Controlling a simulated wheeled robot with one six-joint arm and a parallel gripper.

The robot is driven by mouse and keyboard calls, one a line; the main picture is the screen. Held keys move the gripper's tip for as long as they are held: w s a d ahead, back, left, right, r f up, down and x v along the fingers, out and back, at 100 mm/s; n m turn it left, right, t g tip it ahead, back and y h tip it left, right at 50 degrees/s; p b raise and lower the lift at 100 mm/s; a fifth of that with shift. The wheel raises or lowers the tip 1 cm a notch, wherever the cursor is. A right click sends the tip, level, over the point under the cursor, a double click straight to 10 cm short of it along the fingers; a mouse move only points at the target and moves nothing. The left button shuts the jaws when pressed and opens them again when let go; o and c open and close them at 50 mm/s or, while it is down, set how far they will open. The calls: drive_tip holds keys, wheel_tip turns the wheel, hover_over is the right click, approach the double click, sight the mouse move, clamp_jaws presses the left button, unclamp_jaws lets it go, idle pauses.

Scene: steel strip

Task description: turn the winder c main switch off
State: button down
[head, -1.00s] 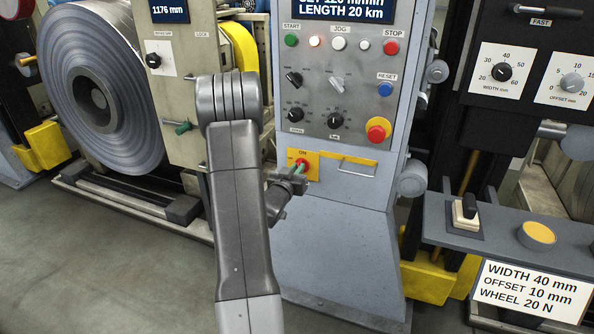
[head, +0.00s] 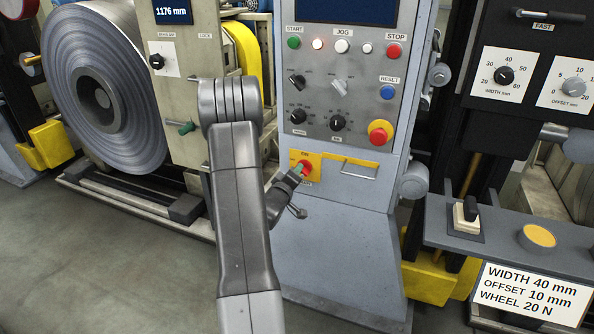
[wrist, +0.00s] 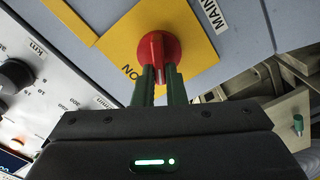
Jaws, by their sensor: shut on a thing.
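The main switch is a red rotary knob (head: 306,166) on a yellow plate (head: 317,157) marked ON, low on the grey panel. In the wrist view the red knob (wrist: 159,48) shows with a pale mark on its near end, beside the yellow plate (wrist: 190,30) and a partly visible MAIN label. My gripper (head: 300,173) is at the knob, its green fingers on both sides of the handle and shut on it. The ON marking lies to the lower left of the knob in the wrist view. My arm stands left of the switch in the head view.
The panel's display (head: 350,8) is dark. Above the switch are several dials and buttons, with a red-and-yellow emergency stop (head: 380,133) up right. A metal handle (head: 358,172) sits right of the switch. A steel coil (head: 100,95) stands left.

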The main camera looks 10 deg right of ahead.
drive_tip(key=n, duration=0.2)
drive_tip(key=n+p, duration=0.1)
drive_tip(key=n, duration=0.3)
drive_tip(key=shift+a+f, duration=0.1)
drive_tip(key=shift+f, duration=0.2)
drive_tip(key=shift+n+p, duration=0.3)
drive_tip(key=c, duration=1.5)
unclamp_jaws()
drive_tip(key=v, duration=1.3)
drive_tip(key=shift+s+a, duration=0.25)
drive_tip(key=shift+s, duration=0.05)
drive_tip(key=shift+w, duration=0.15)
